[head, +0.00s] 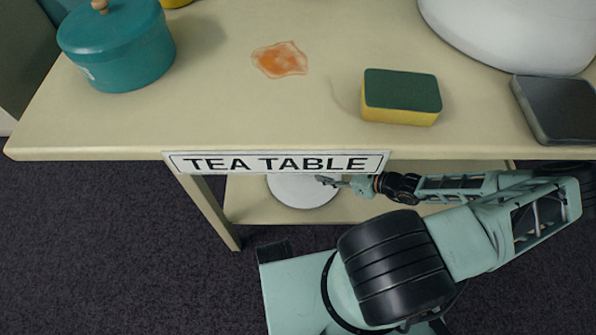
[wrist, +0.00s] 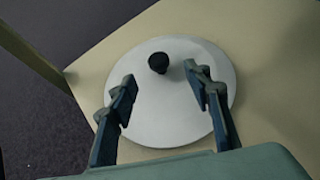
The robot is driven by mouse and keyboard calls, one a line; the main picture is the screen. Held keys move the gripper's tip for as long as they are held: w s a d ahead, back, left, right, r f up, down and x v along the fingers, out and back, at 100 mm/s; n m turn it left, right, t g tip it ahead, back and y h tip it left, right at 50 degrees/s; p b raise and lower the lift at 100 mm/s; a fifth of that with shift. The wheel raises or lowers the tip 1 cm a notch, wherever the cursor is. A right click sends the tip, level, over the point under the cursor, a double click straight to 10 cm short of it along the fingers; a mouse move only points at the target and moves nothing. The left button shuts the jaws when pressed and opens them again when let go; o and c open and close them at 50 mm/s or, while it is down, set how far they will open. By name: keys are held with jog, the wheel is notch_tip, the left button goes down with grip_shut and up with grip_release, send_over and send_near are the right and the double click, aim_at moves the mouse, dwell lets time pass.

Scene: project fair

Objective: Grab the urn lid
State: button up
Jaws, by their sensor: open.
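The urn lid is a round white disc (wrist: 170,110) with a small black knob (wrist: 158,62). It lies on the lower shelf of the tea table, and in the head view its white disc (head: 302,192) shows partly under the tabletop edge. My gripper (wrist: 154,72) is open and empty above the lid in the wrist view. Its two fingers reach toward the knob, which sits between and slightly beyond the fingertips. In the head view my gripper (head: 320,180) is over the lid, just below the sign. The knob is hidden there.
The tabletop (head: 230,90) overhangs the shelf (head: 245,200), with a TEA TABLE sign (head: 277,163) on its edge. A table leg (head: 208,208) stands left of the lid. A teal pot (head: 118,50), a sponge (head: 400,97), a spill (head: 280,59) and a dark flat object (head: 560,108) are on top.

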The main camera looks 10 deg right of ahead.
aim_at(305, 166)
jog(key=b+x, duration=0.1)
jog(key=x, duration=0.4)
jog(key=shift+a+f+b, duration=0.1)
jog(key=shift+f+b, duration=0.05)
jog(key=shift+b, duration=0.15)
jog(key=b+x, duration=0.2)
jog(key=x, duration=0.3)
jog(key=shift+s+a, duration=0.1)
jog(key=shift+a, duration=0.05)
grip_shut()
